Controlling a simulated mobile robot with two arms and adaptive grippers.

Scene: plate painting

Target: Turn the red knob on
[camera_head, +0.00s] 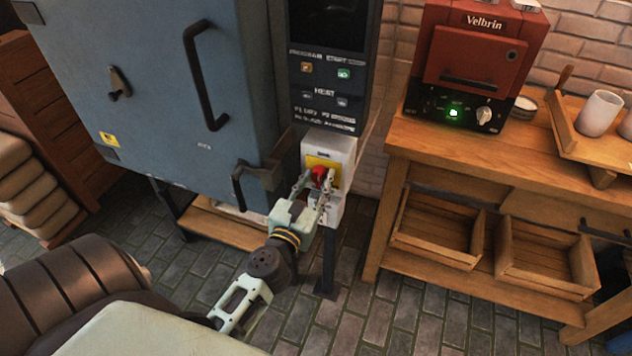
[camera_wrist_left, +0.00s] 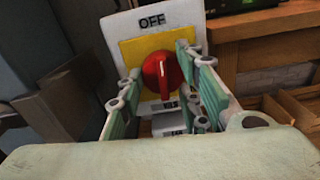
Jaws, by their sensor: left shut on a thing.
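The red knob (camera_head: 319,174) sits on a yellow plate on the front of a white switch box (camera_head: 337,152) beside the blue kiln. In the left wrist view the red knob (camera_wrist_left: 162,76) has its grip bar roughly upright, under the word OFF. A smaller label below it is partly hidden and unreadable. My left gripper (camera_head: 314,184) reaches the box from the lower left and is shut on the knob, one finger on each side of it. My right gripper is not in view.
The blue kiln (camera_head: 160,75) with dark handles stands left of the box, its control panel (camera_head: 325,80) above. A wooden bench (camera_head: 430,145) at right carries a red oven (camera_head: 470,60) with a lit green light. Its lower shelf holds wooden crates (camera_head: 440,225). Tiled floor lies between.

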